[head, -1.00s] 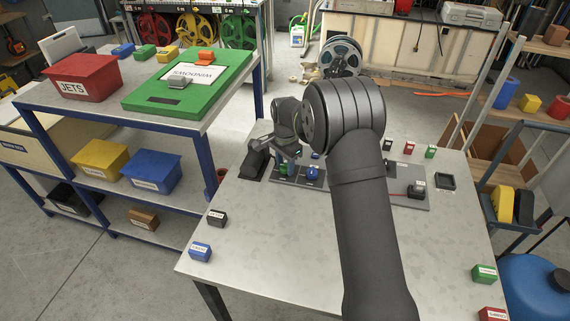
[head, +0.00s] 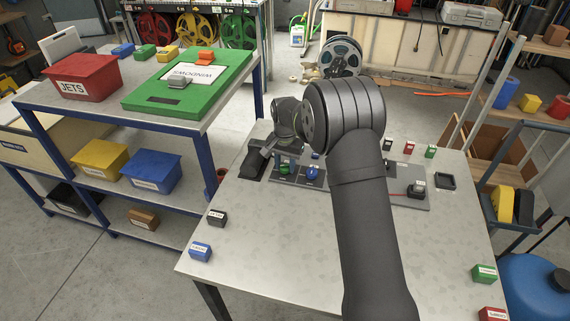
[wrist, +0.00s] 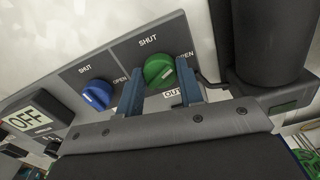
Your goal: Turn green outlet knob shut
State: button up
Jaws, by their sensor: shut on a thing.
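The green outlet knob (wrist: 158,70) sits on a grey panel plate in the wrist view, with SHUT printed above it and OPEN to its right. A pale mark shows on its face, on the right-hand side. My gripper (wrist: 160,73) has its two blue fingers on either side of the knob, closed on it. The lower part of the knob and some of the label below it are hidden by the fingers and gripper body. In the head view the green knob (head: 284,169) shows small beneath my gripper (head: 286,158).
A blue knob (wrist: 96,94) with its own SHUT and OPEN marks is close on the left. An OFF sign (wrist: 30,118) lies further left. A dark cylinder (wrist: 268,40) stands close on the right. The table's front (head: 300,235) is mostly clear.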

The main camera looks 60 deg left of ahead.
aim_at(285, 165)
jog(key=n, duration=0.6)
jog(key=shift+r, duration=0.1)
jog(key=n, duration=0.6)
jog(key=shift+a+n, duration=0.1)
jog(key=shift+n, duration=0.3)
jog(key=o, duration=1)
notch_tip(285, 165, up, 17)
jog(key=shift+r, duration=0.2)
